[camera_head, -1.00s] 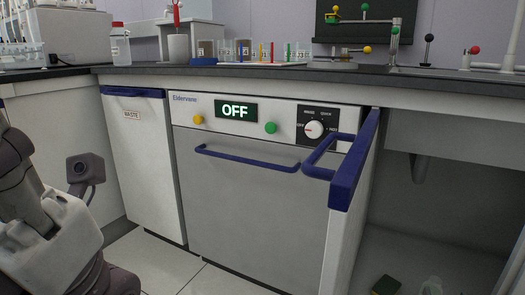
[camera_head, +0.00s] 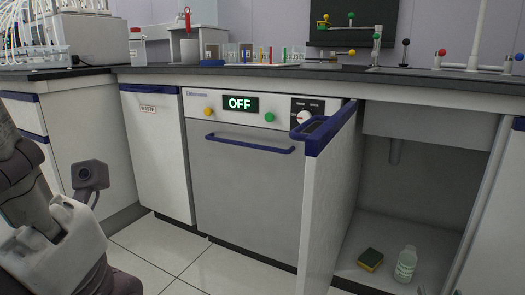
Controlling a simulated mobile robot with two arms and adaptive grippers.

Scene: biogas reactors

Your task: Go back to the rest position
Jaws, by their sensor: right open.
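A grey and white arm of mine fills the lower left of the head view, with a dark camera-like block beside it. I make out no gripper fingers on it. I see no fingers of my right gripper either. The cabinet door (camera_head: 325,205) under the counter stands open, swung out toward me. Its blue handle (camera_head: 330,128) is at the top, with nothing holding it.
The dishwasher (camera_head: 245,180) is closed and its display reads OFF. A closed waste cabinet (camera_head: 158,160) is left of it. The counter (camera_head: 225,74) carries racks, a clear bottle (camera_head: 136,48) and taps. The tiled floor (camera_head: 180,255) in front is clear.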

